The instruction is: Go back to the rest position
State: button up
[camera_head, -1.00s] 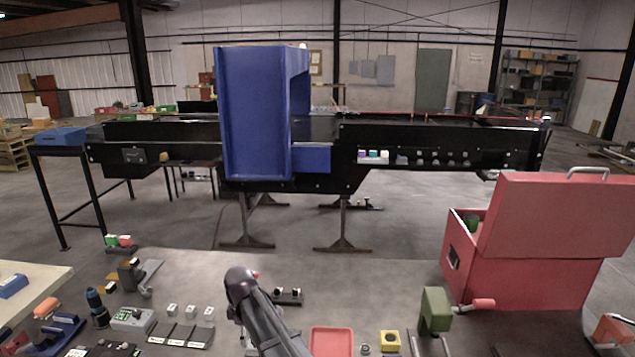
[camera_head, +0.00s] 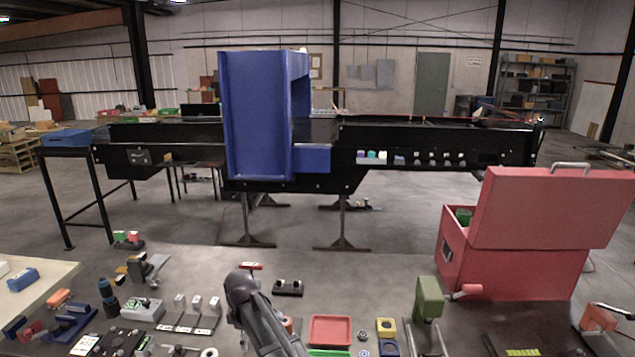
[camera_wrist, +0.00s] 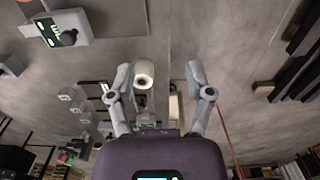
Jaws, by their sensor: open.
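In the wrist view my gripper (camera_wrist: 161,95) has its two grey fingers spread apart with nothing held between them. A white cylinder (camera_wrist: 144,73) shows beyond the fingers, near the left one; its distance is hard to tell. In the head view my dark arm reaches up from the bottom edge over the work surface, and its fingers cannot be made out there.
A red tray (camera_head: 331,331), green clamp-like tool (camera_head: 429,298) and grey box (camera_head: 141,310) crowd the near surface. A red toolbox (camera_head: 515,265) stands open at right. Behind is a black conveyor (camera_head: 440,143) with a blue detector arch (camera_head: 257,120).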

jog(key=s+d+f+m+b, duration=0.3)
jog(key=s+d+m, duration=0.1)
jog(key=d, duration=0.8)
jog(key=s+d+f+m+b, duration=0.3)
jog(key=d+m, duration=0.4)
jog(key=d, duration=0.5)
jog(key=s+d+f+m+b, duration=0.4)
jog(key=s+d+m, duration=0.1)
jog(key=d, duration=0.7)
jog(key=shift+s+d+m, duration=0.15)
jog(key=shift+s+m, duration=0.25)
jog(key=shift+m, duration=0.3)
